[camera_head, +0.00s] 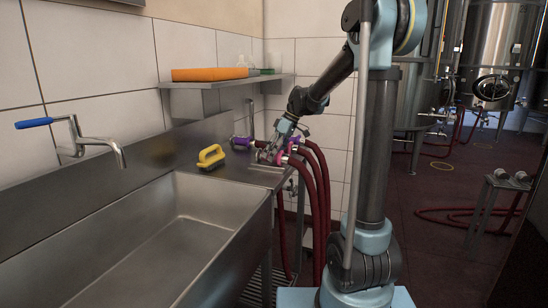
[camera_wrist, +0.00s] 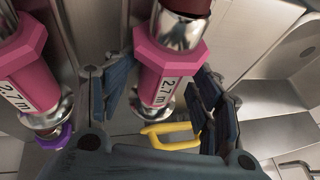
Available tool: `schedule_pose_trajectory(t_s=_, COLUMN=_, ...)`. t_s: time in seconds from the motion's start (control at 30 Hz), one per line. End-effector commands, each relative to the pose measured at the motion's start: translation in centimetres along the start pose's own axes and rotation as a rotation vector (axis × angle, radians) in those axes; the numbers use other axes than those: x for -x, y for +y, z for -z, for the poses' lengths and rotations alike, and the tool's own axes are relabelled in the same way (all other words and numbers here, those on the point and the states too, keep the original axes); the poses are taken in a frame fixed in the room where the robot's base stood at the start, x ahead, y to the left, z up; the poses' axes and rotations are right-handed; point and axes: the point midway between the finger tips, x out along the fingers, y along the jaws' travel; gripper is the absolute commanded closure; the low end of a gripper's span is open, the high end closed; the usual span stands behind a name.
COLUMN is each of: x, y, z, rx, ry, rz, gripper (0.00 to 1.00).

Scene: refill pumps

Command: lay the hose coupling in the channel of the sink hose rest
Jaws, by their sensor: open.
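A pink hose coupling (camera_wrist: 168,62) with a metal end and a size label shows in the wrist view between the two dark fingers of my gripper (camera_wrist: 160,100). The fingers are open, one on each side of it; I cannot tell whether either touches it. A second pink coupling (camera_wrist: 22,72), labelled 2.7 m, lies to the left, outside the fingers. In the head view my gripper (camera_head: 275,150) is low over the counter's right end, among the couplings, with pink (camera_head: 282,158) showing beside it. The hose rest and its channel cannot be clearly made out there.
Dark red hoses (camera_head: 318,185) hang over the counter's right end. A yellow-handled brush (camera_head: 211,157) stands left of my gripper; its handle also shows in the wrist view (camera_wrist: 170,134). The empty sink (camera_head: 180,235) is in front. A wall shelf (camera_head: 225,84) holds an orange item (camera_head: 208,74).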

Motion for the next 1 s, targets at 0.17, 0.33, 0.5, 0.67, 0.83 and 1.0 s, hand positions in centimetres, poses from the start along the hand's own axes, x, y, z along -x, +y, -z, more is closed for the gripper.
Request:
schedule_pose_trajectory(t_s=0.17, x=2.2, y=0.0, z=0.0, rx=-0.002, ry=0.0, rz=-0.001, gripper=0.42)
schedule_pose_trajectory(t_s=0.33, x=5.5, y=-0.1, z=-0.1, rx=-0.002, ry=0.0, rz=0.0, gripper=0.42)
schedule_pose_trajectory(t_s=0.5, x=8.6, y=-0.1, z=-0.1, rx=-0.002, ry=0.0, rz=0.0, gripper=0.42)
schedule_pose_trajectory(t_s=0.67, x=10.5, y=-0.1, z=-0.1, rx=-0.002, ry=0.0, rz=0.001, gripper=0.42)
schedule_pose_trajectory(t_s=0.83, x=11.5, y=-0.1, z=-0.1, rx=0.0, ry=0.0, rz=0.001, gripper=0.42)
schedule_pose_trajectory(t_s=1.0, x=11.6, y=-0.1, z=-0.1, rx=0.0, ry=0.0, rz=0.001, gripper=0.42)
